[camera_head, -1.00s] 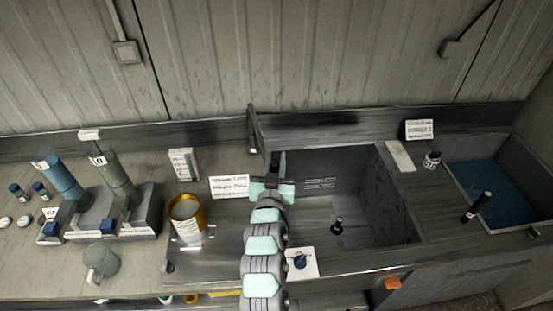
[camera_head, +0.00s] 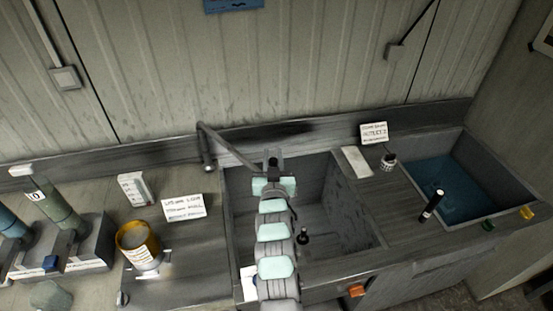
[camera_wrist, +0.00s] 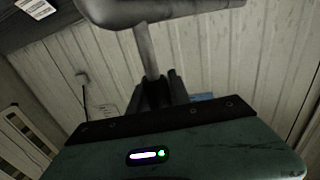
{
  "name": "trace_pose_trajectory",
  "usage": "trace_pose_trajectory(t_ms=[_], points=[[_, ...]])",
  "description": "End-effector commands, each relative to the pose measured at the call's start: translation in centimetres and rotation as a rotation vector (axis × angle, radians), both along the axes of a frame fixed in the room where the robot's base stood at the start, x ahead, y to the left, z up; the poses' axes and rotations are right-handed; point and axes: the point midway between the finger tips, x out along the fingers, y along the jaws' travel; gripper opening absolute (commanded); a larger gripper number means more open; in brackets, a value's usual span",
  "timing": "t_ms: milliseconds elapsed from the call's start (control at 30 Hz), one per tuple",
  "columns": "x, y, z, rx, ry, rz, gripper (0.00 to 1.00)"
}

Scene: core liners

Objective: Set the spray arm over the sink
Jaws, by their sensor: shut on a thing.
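The spray arm (camera_head: 236,150) is a thin grey bar. In the head view it slants from the top of a bent post (camera_head: 206,150) behind the sink, down and right to my gripper. My gripper (camera_head: 272,163) is shut on its free end, above the back left part of the sink (camera_head: 335,170). In the wrist view the grey bar (camera_wrist: 148,52) runs down between my dark fingers (camera_wrist: 158,92), with a thick grey pipe across the top. My arm hides part of the sink's left side and front rim.
An amber container (camera_head: 137,240) and a sign card (camera_head: 184,207) are on the left counter. A small jar (camera_head: 388,160) and a blue-bottomed basin (camera_head: 450,182) lie right. The back wall is close.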

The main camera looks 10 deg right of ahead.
Motion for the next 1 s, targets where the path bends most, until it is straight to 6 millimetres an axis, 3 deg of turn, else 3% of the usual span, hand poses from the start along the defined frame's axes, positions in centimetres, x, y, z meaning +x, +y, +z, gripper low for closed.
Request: trace_pose_trajectory(t_ms=[200,233,467,767,1000], points=[[0.1,0.4,-0.2,0.005,0.003,0.006,0.0],[0.1,0.4,-0.2,0.005,0.003,0.006,0.26],[0.0,0.3,-0.2,0.004,0.002,0.004,0.45],[-0.1,0.2,-0.1,0.002,0.002,0.002,0.45],[-2.3,0.7,-0.4,0.001,0.001,0.003,0.45]])
